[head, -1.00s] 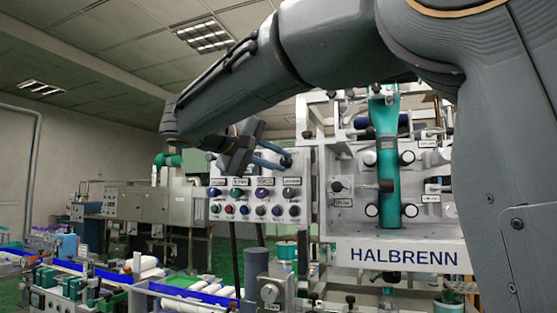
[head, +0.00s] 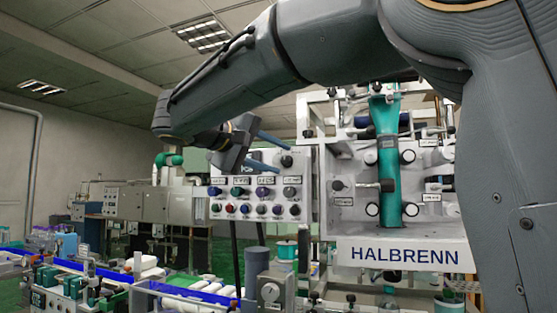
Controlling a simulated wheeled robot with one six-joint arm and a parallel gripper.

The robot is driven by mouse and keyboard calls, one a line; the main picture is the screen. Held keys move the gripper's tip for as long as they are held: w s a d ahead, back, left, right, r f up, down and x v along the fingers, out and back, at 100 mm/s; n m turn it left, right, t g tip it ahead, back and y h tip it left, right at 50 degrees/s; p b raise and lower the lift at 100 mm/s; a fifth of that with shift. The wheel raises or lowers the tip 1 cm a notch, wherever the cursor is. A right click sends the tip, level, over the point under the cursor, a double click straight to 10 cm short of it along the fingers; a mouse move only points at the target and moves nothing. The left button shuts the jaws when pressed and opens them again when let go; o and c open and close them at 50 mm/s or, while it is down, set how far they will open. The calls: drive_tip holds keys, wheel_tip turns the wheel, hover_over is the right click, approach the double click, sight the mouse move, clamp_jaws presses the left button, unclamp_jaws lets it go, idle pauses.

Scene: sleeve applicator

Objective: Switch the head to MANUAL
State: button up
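The grey control panel (head: 250,212) stands left of the HALBRENN machine. It has a row of labelled selector knobs, including a purple knob (head: 262,192) and a black knob (head: 289,192), with a row of round coloured buttons below. A separate black knob (head: 287,160) sits near the panel's upper right. The labels are too small to read, so I cannot tell which control bears MANUAL. My gripper (head: 285,160) is open and empty, its two blue-grey fingers pointing right in front of the panel's top. In the picture its fingertips lie above and below the upper black knob; contact cannot be told.
The HALBRENN machine (head: 340,228) with a green sleeve web (head: 389,165) stands right of the panel. A conveyor with white bottles (head: 150,264) runs below at left. A grey cylinder (head: 257,271) stands below the panel. My arm covers the upper middle and right.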

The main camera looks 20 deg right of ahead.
drive_tip(key=v, duration=0.6)
drive_tip(key=shift+s+a+b, duration=0.2)
drive_tip(key=shift+b, duration=0.25)
drive_tip(key=s+d+f+n+g+y, duration=0.1)
drive_tip(key=d+f+n+g+y, duration=0.15)
drive_tip(key=f, duration=1.15)
drive_tip(key=d+f+n+g+y, duration=0.1)
drive_tip(key=d+f+g+y, duration=0.2)
drive_tip(key=f, duration=1.2)
drive_tip(key=s+d+f+m+g+y+p, duration=0.1)
drive_tip(key=s+f+y, duration=0.3)
drive_tip(key=s+f, duration=0.6)
drive_tip(key=s+f+m+g+y, duration=0.2)
drive_tip(key=s+f+m+y, duration=0.2)
drive_tip(key=s+f, duration=0.6)
wheel_tip(320, 180, down, 7)
drive_tip(key=shift+s+d+r+p, duration=0.1)
drive_tip(key=shift+s+d+p, duration=0.1)
drive_tip(key=shift+d+p, duration=0.2)
